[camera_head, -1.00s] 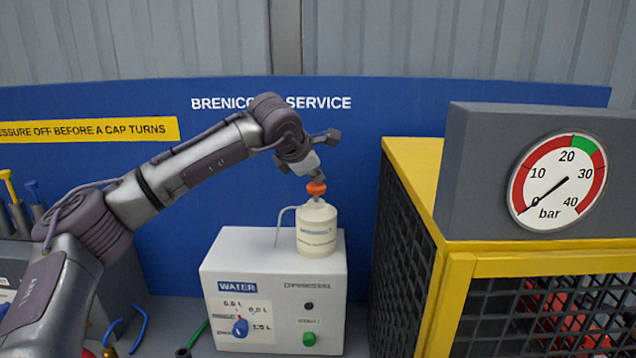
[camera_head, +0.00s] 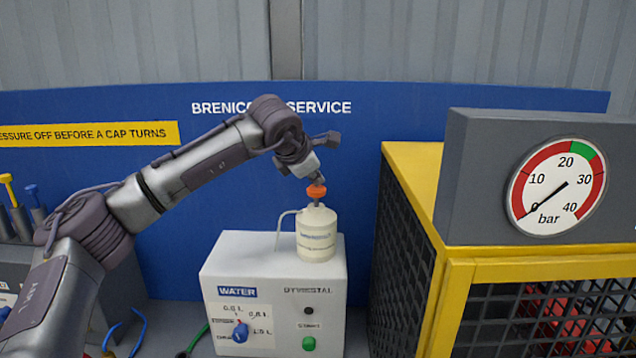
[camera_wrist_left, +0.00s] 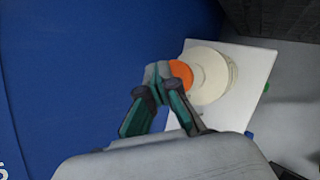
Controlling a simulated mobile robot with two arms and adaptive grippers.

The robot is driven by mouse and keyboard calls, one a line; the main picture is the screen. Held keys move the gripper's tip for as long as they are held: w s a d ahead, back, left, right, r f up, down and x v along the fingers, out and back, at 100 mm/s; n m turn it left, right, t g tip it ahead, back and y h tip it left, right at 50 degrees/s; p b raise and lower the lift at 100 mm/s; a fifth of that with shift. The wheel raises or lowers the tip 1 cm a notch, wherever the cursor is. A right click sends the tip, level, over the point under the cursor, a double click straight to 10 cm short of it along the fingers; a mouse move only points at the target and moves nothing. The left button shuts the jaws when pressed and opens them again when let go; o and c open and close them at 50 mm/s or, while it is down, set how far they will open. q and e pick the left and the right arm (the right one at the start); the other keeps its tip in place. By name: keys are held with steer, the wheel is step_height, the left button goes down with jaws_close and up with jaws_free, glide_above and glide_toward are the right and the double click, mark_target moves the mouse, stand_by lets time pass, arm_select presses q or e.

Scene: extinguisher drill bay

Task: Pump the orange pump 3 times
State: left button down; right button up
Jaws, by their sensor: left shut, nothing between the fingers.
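The orange pump (camera_head: 316,193) is the orange head on top of a cream bottle (camera_head: 317,236). A thin spout tube bends down from the bottle's left side. The bottle stands upright on a white dispenser box (camera_head: 225,262). My left gripper (camera_head: 319,180) is shut and empty, with its fingertips pointing down right at the top of the orange head. They appear to touch it. In the left wrist view the closed fingertips (camera_wrist_left: 158,72) overlap the left edge of the orange head (camera_wrist_left: 183,74), with the cream bottle (camera_wrist_left: 208,78) behind it. My right gripper is not in view.
A yellow-framed mesh cage (camera_head: 455,290) stands close on the right, with a grey pressure gauge box (camera_head: 480,150) on it. A blue panel (camera_head: 350,150) is behind the bottle. The box front has a blue knob (camera_head: 240,332) and a green button (camera_head: 309,343).

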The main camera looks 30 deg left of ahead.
mark_target(315, 187)
arm_select(q)
steer(key=shift+r, duration=0.1)
steer(key=shift+r+p, duration=1.85)
steer(key=shift+r, duration=1.2)
steer(key=shift+a, duration=0.1)
